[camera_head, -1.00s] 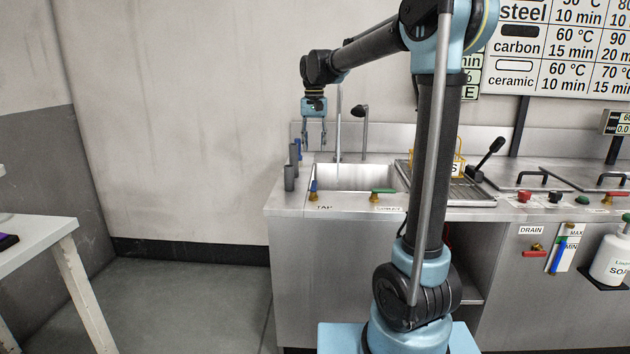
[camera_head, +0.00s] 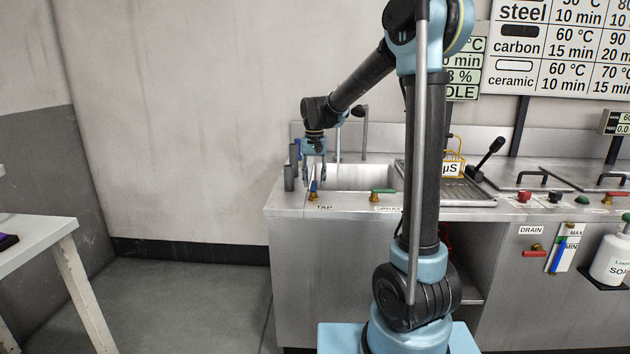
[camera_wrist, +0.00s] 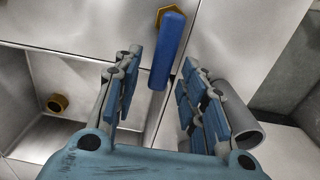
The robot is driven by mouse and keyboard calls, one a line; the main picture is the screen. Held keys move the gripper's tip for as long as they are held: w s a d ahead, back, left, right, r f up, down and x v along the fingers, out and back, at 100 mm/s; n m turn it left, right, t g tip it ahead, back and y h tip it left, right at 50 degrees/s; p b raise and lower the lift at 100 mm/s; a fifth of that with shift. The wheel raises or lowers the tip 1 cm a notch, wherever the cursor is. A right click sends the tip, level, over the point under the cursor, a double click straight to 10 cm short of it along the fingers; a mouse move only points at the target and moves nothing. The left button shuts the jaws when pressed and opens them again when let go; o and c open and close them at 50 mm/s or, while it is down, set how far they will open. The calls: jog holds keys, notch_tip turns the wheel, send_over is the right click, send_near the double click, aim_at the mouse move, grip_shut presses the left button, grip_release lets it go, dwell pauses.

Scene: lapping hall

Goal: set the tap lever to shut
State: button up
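The tap lever (camera_head: 313,191) is a small blue handle on a brass fitting at the left front of the sink counter, above the TAP label (camera_head: 325,208). In the wrist view the blue lever (camera_wrist: 168,48) points from its brass nut toward my gripper. My gripper (camera_head: 315,180) points down just above the lever. Its fingers (camera_wrist: 160,66) are open, one on each side of the lever's free end in the wrist view. I see a gap on both sides, with no clear contact. How deep the lever sits between the fingers is hard to tell.
The sink basin (camera_head: 365,178) lies behind and right of the lever. Grey tubes (camera_head: 289,178) stand close on the left; one grey cylinder (camera_wrist: 238,112) is beside the right finger in the wrist view. A green lever (camera_head: 383,191) is to the right. A white table (camera_head: 35,240) stands far left.

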grip_shut()
